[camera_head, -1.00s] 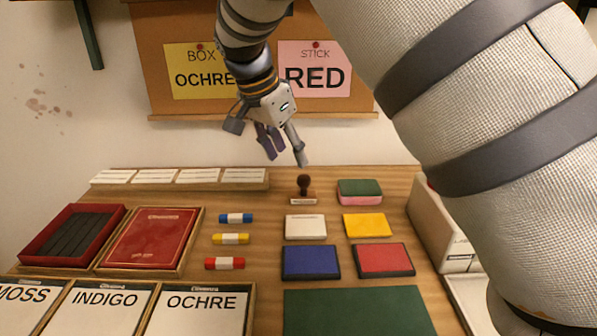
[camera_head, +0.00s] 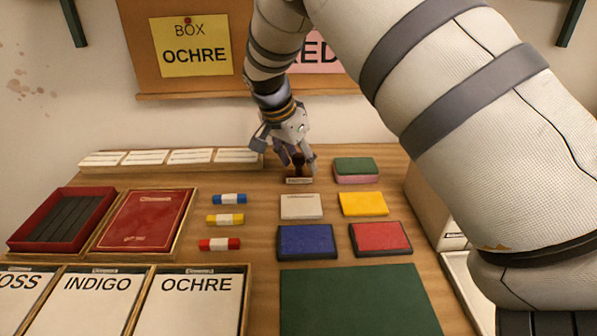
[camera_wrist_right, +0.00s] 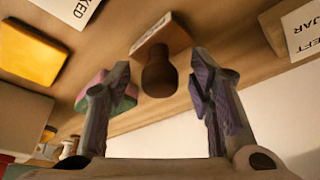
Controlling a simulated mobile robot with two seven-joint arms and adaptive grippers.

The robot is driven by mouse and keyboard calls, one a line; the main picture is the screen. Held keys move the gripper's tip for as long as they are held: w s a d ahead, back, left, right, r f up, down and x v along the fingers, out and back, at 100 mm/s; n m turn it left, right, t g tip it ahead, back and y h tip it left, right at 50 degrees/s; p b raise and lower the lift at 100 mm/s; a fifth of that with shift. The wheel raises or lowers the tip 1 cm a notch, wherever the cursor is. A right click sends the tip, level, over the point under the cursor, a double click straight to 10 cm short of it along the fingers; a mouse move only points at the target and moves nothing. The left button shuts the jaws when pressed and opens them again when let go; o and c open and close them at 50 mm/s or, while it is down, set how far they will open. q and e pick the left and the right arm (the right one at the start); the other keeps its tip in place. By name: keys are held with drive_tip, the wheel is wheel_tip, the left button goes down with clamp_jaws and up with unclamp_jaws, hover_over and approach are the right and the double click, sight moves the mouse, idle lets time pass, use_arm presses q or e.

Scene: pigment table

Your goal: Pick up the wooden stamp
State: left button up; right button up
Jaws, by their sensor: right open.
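The wooden stamp (camera_head: 298,168) stands upright at the back of the table, with a dark brown knob and a light wooden base. My right gripper (camera_head: 296,160) is lowered over it, its fingers around the knob's sides in the head view and partly hiding it. In the right wrist view the stamp (camera_wrist_right: 160,70) shows between and beyond the two fingertips (camera_wrist_right: 165,85), with clear gaps on both sides. The right gripper is open and holds nothing. My left gripper is not in view.
A green-and-pink block (camera_head: 356,170) stands close to the right of the stamp. A white block (camera_head: 301,206), yellow block (camera_head: 363,203), blue pad (camera_head: 307,240) and red pad (camera_head: 380,237) lie in front. A rack of white labels (camera_head: 170,158) stands left.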

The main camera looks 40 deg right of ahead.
sight(299, 154)
drive_tip(key=shift+r, duration=0.15)
clamp_jaws()
wheel_tip(299, 154, up, 3)
drive_tip(key=shift+r, duration=0.2)
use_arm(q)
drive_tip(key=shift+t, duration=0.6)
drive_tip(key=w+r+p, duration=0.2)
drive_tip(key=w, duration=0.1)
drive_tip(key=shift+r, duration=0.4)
use_arm(e)
drive_tip(key=s+a+r, duration=0.7)
drive_tip(key=a+r, duration=0.2)
drive_tip(key=a, duration=0.3)
drive_tip(key=shift+r, duration=0.3)
drive_tip(key=shift+s, duration=0.1)
